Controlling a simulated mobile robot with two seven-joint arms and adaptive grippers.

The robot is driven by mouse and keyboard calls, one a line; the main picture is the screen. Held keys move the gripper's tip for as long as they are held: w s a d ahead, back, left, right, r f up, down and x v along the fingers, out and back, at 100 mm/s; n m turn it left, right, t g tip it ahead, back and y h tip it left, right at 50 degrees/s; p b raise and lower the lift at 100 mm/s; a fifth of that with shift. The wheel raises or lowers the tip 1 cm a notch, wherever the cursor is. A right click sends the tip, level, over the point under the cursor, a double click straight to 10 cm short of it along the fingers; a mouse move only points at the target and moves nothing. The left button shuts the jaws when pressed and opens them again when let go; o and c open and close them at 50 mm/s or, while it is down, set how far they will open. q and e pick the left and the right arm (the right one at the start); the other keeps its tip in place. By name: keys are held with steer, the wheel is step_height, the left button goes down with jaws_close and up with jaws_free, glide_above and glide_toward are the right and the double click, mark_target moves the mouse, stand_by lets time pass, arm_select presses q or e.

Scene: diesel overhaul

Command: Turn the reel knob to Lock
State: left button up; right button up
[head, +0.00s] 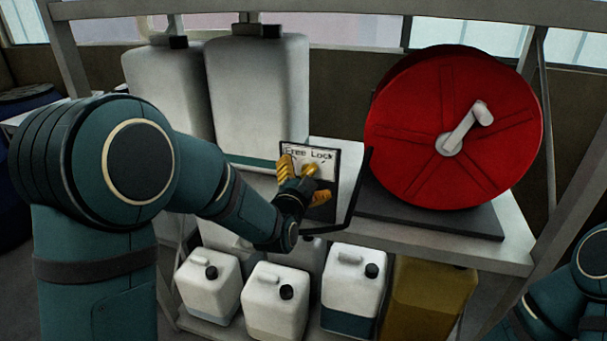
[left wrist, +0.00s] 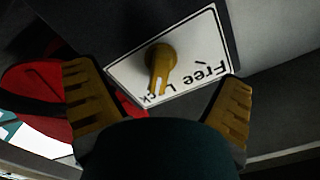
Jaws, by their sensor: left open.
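The yellow reel knob (head: 309,170) sits on a white plate (head: 296,152) marked "Free" at left and "Lock" at right in the head view. In the left wrist view the plate (left wrist: 190,40) appears upside down. My left gripper (head: 303,182) is open in front of the plate. In the left wrist view its yellow fingers (left wrist: 160,78) stand on either side of the knob, with a visible gap on both sides. My right gripper is out of view.
A red hose reel (head: 420,130) with a grey crank stands on the bench at right. Large white containers (head: 257,95) stand behind my left arm. Smaller jugs (head: 274,295) stand below the bench. A dark bent bar (head: 352,195) is just right of the gripper.

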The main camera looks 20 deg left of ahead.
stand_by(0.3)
arm_select(q)
steer(key=s+b, duration=0.1)
steer(key=s, duration=0.6)
steer(key=shift+a, duration=0.1)
steer(key=s+d+f+n+g+h, duration=0.1)
steer(key=s+f+n+g, duration=0.2)
steer(key=f, duration=0.8)
steer(key=s+d+f+n+g, duration=0.1)
steer(key=s+f+g, duration=0.3)
steer(key=f, duration=0.8)
steer(key=s+d+f+n+g+h, duration=0.1)
steer(key=s+d+f+n+g, duration=0.1)
steer(key=s+f, duration=0.5)
steer(key=s+d+f+n+g+h, duration=0.1)
steer(key=s+d+f+n+g, duration=0.1)
steer(key=s+f+n+g, duration=0.2)
steer(key=s+f+g, duration=0.3)
steer(key=s, duration=0.1)
steer(key=shift+s+d+f, duration=0.25)
steer(key=shift+f, duration=0.15)
